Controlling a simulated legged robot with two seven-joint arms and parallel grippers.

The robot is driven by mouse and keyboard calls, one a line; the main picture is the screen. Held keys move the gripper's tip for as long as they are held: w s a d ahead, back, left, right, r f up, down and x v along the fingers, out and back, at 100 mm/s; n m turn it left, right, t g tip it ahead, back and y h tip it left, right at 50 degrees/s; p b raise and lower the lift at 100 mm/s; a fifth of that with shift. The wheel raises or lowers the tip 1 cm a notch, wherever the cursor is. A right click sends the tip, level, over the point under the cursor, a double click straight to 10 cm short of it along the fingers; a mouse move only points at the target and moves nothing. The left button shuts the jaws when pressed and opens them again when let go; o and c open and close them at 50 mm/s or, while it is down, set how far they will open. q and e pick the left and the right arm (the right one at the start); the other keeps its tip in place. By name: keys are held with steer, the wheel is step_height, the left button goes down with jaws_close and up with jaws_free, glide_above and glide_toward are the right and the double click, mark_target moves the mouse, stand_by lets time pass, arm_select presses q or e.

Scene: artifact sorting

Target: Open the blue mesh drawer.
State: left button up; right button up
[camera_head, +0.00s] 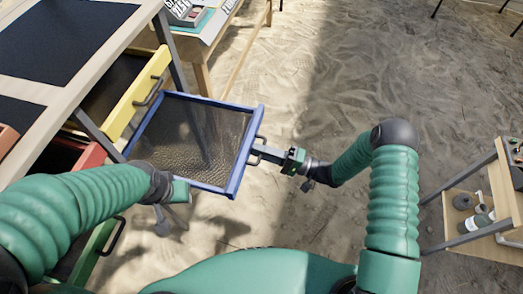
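The blue mesh drawer (243,152) stands pulled far out from the wooden table unit, with its mesh bottom showing. Its dark handle is on the front side, facing right. My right gripper (258,152) is at this handle, with its fingers reaching the handle from the right. The fingers look closed around the handle, though the contact is small in the picture. My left gripper (180,192) is near the drawer's lower left side, partly hidden behind my own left arm. I cannot tell its finger state.
A yellow drawer (137,97), a red drawer (90,158) and a green drawer (93,252) sit in the same unit (107,48). A wooden shelf cart (500,190) with small items stands at right. Another table (213,32) is at the top. Sandy floor is clear between.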

steer(key=p+v, duration=0.1)
steer(key=v, duration=1.6)
steer(key=shift+p, duration=0.4)
steer(key=shift+f, duration=0.15)
